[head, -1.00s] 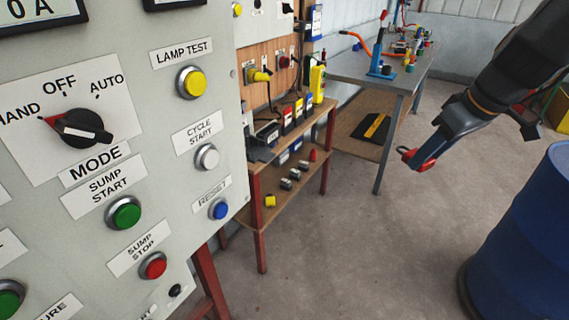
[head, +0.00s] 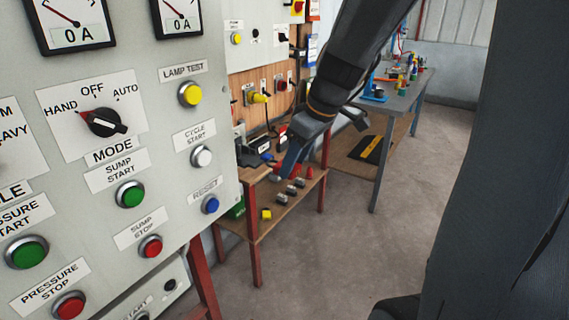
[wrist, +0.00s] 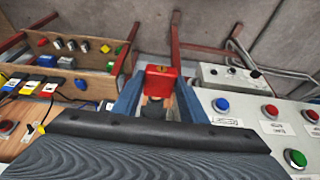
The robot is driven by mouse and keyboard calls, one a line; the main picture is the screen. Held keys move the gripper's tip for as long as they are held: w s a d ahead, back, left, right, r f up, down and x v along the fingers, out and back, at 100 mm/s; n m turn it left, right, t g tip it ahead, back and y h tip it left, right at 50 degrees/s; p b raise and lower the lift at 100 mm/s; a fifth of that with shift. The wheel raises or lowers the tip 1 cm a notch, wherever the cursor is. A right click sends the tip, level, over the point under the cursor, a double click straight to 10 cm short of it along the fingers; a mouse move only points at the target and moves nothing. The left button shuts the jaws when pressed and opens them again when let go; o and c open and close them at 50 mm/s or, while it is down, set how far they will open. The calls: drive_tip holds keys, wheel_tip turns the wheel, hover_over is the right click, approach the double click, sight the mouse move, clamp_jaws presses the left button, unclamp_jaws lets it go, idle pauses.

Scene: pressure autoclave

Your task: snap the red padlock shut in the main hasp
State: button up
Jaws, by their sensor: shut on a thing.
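The red padlock (wrist: 160,80) is between the two blue fingers of my gripper (wrist: 159,88) in the wrist view. The gripper is shut on it. The padlock's shackle cannot be made out. In the head view my gripper (head: 286,168) hangs over the wooden shelf unit, to the right of the control panel. The padlock is too small or hidden to make out clearly there. The main hasp cannot be picked out in either view.
The grey control panel (head: 75,150), with buttons and a mode switch, fills the left of the head view. The wooden shelf unit (head: 300,205) carries several padlocks and small devices. A grey workbench (head: 408,98) stands behind. The floor (head: 330,270) in front is clear.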

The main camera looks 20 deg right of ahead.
sight(271, 162)
idle(0.3)
drive_tip(key=shift+w+a, duration=0.9)
drive_tip(key=shift+w, duration=0.3)
drive_tip(key=shift+w+a, duration=0.85)
drive_tip(key=shift+w, duration=0.3)
drive_tip(key=shift+w+a, duration=0.75)
drive_tip(key=shift+w, duration=0.35)
drive_tip(key=shift+w+a, duration=0.75)
drive_tip(key=shift+w, duration=0.3)
idle(1.4)
drive_tip(key=o, duration=1.3)
drive_tip(key=shift+r, duration=0.1)
